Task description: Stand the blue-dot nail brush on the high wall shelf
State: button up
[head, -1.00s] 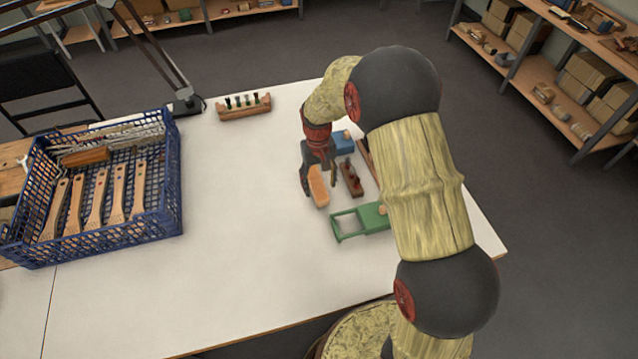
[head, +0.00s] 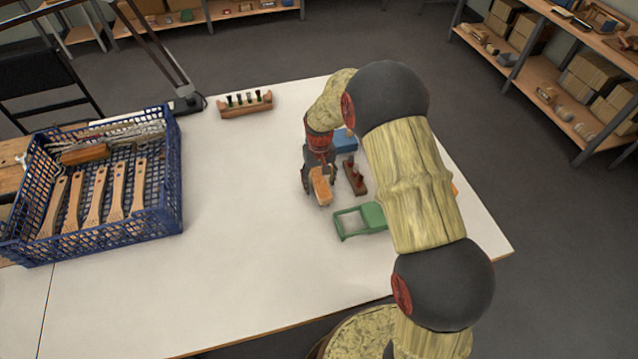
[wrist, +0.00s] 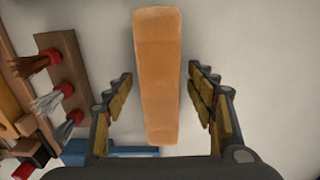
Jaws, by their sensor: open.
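A plain light-wood block (head: 321,186), shaped like a brush back, lies on the white table (head: 240,270). It also shows in the wrist view (wrist: 158,75), lengthwise between my fingers. No blue dot shows on its visible face, so I cannot tell whether it is the blue-dot nail brush. My gripper (wrist: 160,110) is open around the block, with a clear gap on each side. In the head view my gripper (head: 318,176) is low over the table. I cannot make out a high wall shelf.
A dark wood rack with tufts (head: 355,178), a blue item (head: 345,141) and a green frame (head: 362,221) are close right of my gripper. Another tuft rack (head: 246,105) is behind. A blue crate (head: 160,220) of brushes stands left. Shelving (head: 555,75) is at right.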

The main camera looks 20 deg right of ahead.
jog(key=shift+c, duration=0.3)
jog(key=shift+r, duration=0.1)
grip_shut()
dwell(0.4)
